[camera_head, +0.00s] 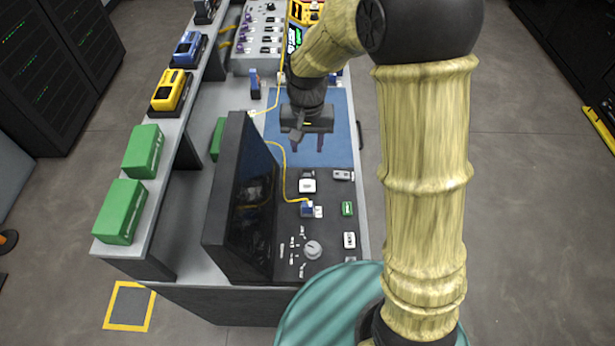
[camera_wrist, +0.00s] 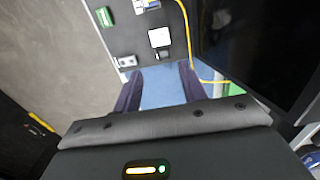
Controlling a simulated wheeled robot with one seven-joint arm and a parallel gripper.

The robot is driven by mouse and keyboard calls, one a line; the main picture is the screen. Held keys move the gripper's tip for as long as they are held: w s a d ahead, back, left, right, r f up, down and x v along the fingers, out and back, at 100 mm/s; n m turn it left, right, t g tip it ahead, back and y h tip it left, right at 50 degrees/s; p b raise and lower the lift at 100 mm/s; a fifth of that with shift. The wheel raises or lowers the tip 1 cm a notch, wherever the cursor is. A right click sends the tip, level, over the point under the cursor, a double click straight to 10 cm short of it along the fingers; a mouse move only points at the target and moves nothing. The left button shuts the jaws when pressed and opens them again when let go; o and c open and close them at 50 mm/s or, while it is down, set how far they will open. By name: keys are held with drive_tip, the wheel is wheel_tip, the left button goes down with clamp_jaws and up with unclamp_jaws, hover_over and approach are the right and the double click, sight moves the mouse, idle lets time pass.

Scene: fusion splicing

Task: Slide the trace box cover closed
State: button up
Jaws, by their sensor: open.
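My gripper (camera_head: 306,145) hangs over the blue mat (camera_head: 339,120) on the bench, fingers pointing down. It is open, and in the wrist view the two dark fingers (camera_wrist: 161,70) stand apart with nothing between them. A dark panel (camera_head: 285,220) lies just in front of the mat. On it are a small white box (camera_head: 307,186), also in the wrist view (camera_wrist: 159,38), and a small grey box (camera_head: 341,175), also in the wrist view (camera_wrist: 127,61). I cannot tell which is the trace box, or how its cover stands.
A large black monitor (camera_head: 240,190) stands left of the panel. A yellow cable (camera_head: 284,175) runs past it to a blue connector (camera_head: 307,209). A green block (camera_head: 347,208) sits on the panel's right side.

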sight(307, 181)
wheel_tip(307, 181, down, 15)
drive_tip(key=shift+r+p, duration=0.1)
drive_tip(key=shift+p, duration=0.45)
clamp_jaws()
